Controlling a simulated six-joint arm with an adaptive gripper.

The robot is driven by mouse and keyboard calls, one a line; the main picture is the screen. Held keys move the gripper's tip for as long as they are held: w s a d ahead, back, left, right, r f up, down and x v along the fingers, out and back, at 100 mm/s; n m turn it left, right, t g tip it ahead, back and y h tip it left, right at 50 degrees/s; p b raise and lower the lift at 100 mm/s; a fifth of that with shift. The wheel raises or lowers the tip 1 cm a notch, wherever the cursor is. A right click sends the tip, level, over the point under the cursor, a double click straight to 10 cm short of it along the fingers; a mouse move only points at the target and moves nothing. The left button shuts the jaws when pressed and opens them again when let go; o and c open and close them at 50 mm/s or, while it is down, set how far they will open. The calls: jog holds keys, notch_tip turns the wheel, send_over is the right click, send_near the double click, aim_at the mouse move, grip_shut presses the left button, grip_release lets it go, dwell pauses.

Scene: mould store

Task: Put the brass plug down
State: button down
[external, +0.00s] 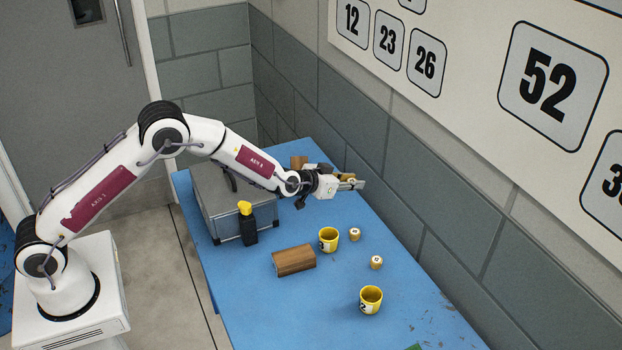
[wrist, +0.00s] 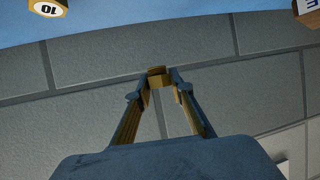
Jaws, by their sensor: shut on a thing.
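My gripper (external: 352,184) is at the far part of the blue table, near the wall, held above the tabletop. In the wrist view my gripper (wrist: 157,82) has its fingertips closed on a small brass plug (wrist: 156,73). The plug also shows as a small golden patch at the fingers in the external view (external: 347,178), where it is partly hidden. The wall fills most of the wrist view behind the plug.
The blue table (external: 330,325) holds two yellow numbered cups (external: 328,240) (external: 371,300) and two small numbered pieces (external: 355,235) (external: 376,262). A wooden block (external: 294,260), a black bottle with yellow top (external: 249,228) and a grey case (external: 225,205) stand left. The grey wall (external: 400,190) is close.

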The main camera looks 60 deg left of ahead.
jog(key=s+d+r+m+h, duration=0.1)
jog(key=s+r, duration=0.4)
jog(key=s, duration=0.6)
jog(key=s+d+r+m+h, duration=0.1)
jog(key=s+d+r, duration=0.3)
jog(key=s, duration=0.8)
jog(key=shift+r+h, duration=0.3)
jog(key=shift+r, duration=0.5)
jog(key=shift+d, duration=0.1)
